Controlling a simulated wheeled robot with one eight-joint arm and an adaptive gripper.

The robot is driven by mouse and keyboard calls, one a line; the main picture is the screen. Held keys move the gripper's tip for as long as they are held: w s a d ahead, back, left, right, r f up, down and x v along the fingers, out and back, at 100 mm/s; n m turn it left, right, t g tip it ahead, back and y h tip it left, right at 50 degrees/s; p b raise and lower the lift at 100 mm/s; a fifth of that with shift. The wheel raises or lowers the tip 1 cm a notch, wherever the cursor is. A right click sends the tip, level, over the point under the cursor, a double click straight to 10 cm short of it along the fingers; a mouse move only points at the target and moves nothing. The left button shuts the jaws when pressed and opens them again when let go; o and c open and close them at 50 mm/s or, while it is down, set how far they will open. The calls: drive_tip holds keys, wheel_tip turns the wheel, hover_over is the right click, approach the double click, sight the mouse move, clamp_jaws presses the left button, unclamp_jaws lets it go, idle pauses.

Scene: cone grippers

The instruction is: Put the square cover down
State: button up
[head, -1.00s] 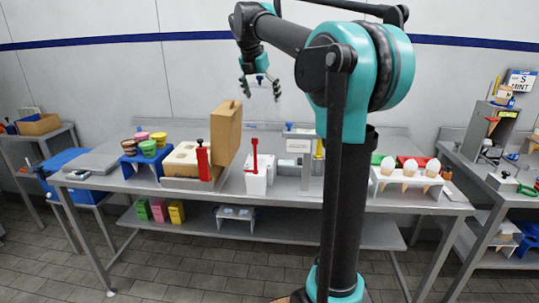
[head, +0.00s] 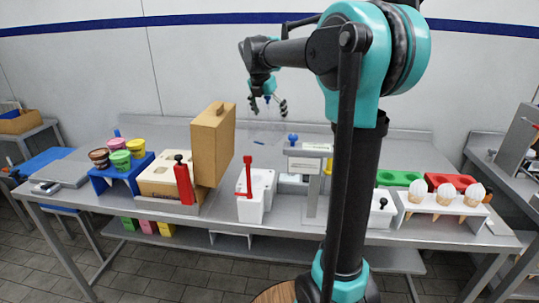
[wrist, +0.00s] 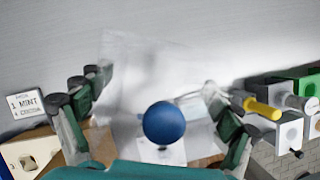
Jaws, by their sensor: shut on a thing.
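The square cover is a clear, thin sheet with a round blue knob (wrist: 164,122), seen in the wrist view between the fingers. In the head view my gripper (head: 268,104) is raised above the back of the workbench, shut on the cover. The faint see-through sheet (head: 266,128) hangs below the fingers, and its edges are hard to make out. The cover is in the air, above and behind the white box with the red lever (head: 257,190). A second blue knob (head: 292,138) shows to the right, lower than my gripper.
The workbench (head: 285,225) holds a tall tan case (head: 213,145), a beige box with a red handle (head: 165,175), tubs on a blue stand (head: 122,172), a grey upright stand (head: 310,185) and a white cone holder (head: 440,205). Red and green trays lie at right.

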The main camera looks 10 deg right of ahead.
sight(263, 127)
wheel_tip(263, 127, down, 15)
drive_tip(key=shift+f, duration=0.1)
idle(0.4)
drive_tip(key=o, duration=0.9)
drive_tip(key=v, duration=1.2)
